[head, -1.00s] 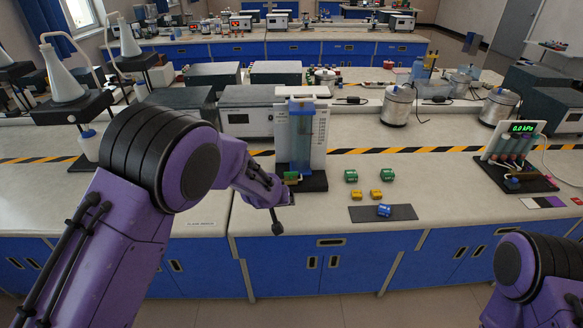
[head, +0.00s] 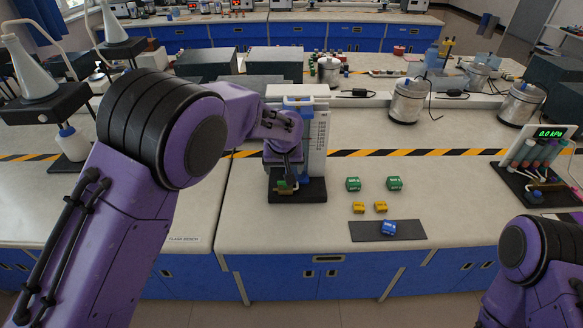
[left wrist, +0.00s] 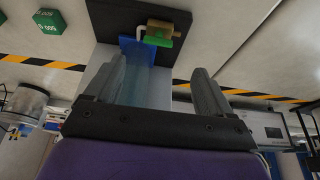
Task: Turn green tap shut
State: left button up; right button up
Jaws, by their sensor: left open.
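The green tap (head: 284,185) sits low on the front of a clear blue-tinted column stand with a black base (head: 312,192). In the left wrist view the tap's green handle (left wrist: 158,42) lies beside its brass body (left wrist: 166,28), near the black base. My left gripper (head: 283,160) is just above the tap in the head view, in front of the column. In the left wrist view its two fingers (left wrist: 157,67) are spread with nothing between them touching; the handle is beyond the fingertips. My right gripper is outside the views; only part of my right arm shows.
Green blocks (head: 353,184), yellow blocks (head: 359,207) and a blue block (head: 388,227) on a dark mat (head: 362,232) are right of the stand. The bench front is clear.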

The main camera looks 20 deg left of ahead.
pick_arm(q)
jog(key=p, duration=0.2)
send_near(285, 184)
jog(key=x, duration=0.7)
jog(key=shift+w+f, duration=0.1)
jog(key=shift+w, duration=0.3)
jog(key=shift+s, duration=0.1)
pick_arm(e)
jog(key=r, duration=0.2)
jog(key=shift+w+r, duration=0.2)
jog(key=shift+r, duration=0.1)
pick_arm(q)
jog(key=c, duration=1.1)
